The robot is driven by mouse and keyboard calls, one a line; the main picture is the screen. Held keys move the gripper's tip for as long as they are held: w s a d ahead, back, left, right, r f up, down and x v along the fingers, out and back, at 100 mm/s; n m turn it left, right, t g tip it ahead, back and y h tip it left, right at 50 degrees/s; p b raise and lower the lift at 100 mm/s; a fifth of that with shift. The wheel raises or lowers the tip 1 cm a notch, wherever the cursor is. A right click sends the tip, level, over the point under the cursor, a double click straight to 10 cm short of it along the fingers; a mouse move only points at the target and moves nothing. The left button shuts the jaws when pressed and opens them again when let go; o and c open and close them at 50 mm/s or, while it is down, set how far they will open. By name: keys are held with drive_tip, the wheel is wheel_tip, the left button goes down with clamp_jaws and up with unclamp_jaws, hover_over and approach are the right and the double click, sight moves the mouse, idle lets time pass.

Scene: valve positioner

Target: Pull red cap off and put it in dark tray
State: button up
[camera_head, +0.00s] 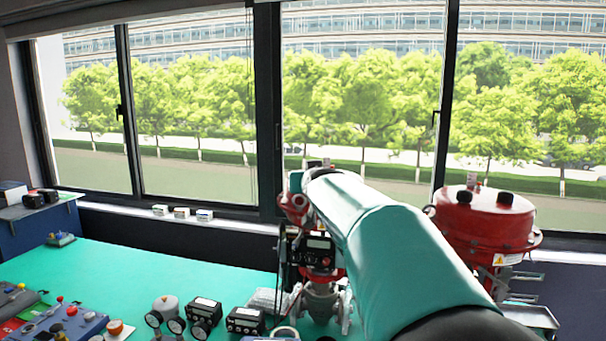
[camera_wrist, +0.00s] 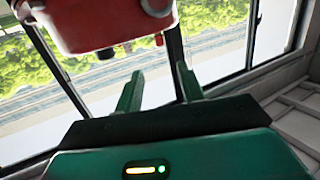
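My gripper (camera_wrist: 160,85) is open in the wrist view, with its two green fingers apart and nothing between them. A small red cap (camera_head: 325,262) shows on the black positioner front (camera_head: 319,243). I cannot tell whether it is the task's cap.
A big red round actuator (camera_head: 485,220) stands right of my arm. Gauges (camera_head: 165,310) and black boxes (camera_head: 245,320) stand along the near edge of the green bench (camera_head: 150,270). The bench's left middle is clear. Windows close off the back.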

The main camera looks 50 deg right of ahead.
drive_tip(key=shift+x, duration=6.65)
drive_tip(key=shift+r, duration=0.1)
clamp_jaws()
